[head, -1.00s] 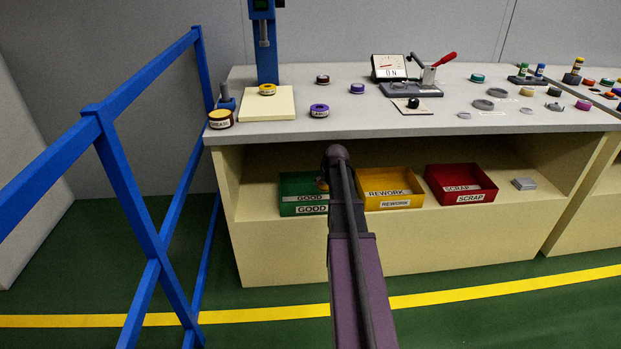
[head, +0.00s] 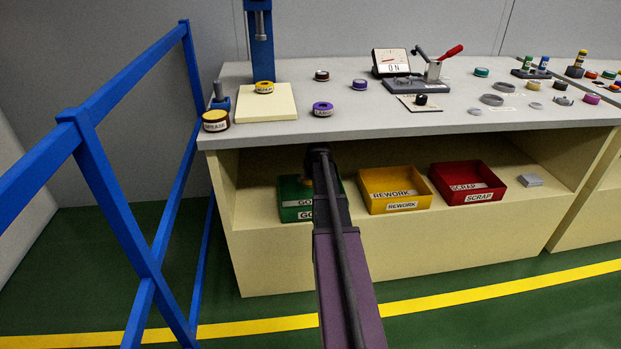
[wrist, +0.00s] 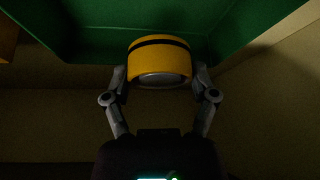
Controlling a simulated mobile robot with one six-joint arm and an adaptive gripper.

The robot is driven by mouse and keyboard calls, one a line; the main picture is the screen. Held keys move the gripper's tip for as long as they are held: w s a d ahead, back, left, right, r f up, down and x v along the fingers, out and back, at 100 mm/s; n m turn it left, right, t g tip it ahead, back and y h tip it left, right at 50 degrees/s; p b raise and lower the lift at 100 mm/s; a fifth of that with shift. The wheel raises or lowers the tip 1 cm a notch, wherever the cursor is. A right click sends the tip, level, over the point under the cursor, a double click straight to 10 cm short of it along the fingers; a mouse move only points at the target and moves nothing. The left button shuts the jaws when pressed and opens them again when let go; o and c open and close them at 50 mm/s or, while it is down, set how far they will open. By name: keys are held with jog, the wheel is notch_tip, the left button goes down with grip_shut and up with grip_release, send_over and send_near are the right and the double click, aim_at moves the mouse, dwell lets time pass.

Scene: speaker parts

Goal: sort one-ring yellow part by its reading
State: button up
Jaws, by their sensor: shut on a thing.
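The yellow part with one dark ring (wrist: 160,58) is in my gripper (wrist: 160,82) in the wrist view. The fingers are shut on it from both sides, and its pale end faces the camera. The green inside of the GOOD bin (wrist: 90,25) is behind and around the part. In the head view the green GOOD bin (head: 291,191) is on the lower shelf, partly hidden by my arm. The yellow REWORK bin (head: 368,202) and the red SCRAP bin (head: 441,189) are to its right.
A blue railing (head: 95,165) stands at the left. The bench top (head: 380,112) above the shelf holds a blue press (head: 261,50), a red-handled clamp (head: 445,55), a grease tin (head: 215,121) and several loose rings. A small grey block (head: 530,180) lies right of the bins.

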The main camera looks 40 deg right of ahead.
aim_at(310, 199)
jog(key=shift+s+d, duration=0.2)
jog(key=shift+d, duration=0.1)
jog(key=shift+s+f+b, duration=0.15)
jog(key=shift+f+b, duration=0.75)
jog(key=shift+b, duration=0.05)
jog(key=shift+f, duration=0.15)
jog(key=shift+f+b, duration=3.5)
jog(key=shift+b, duration=0.1)
dwell(1.4)
jog(key=o, duration=1.2)
jog(key=shift+r, duration=0.2)
notch_tip(310, 199, up, 9)
jog(key=p, duration=0.9)
jog(key=shift+f, duration=0.15)
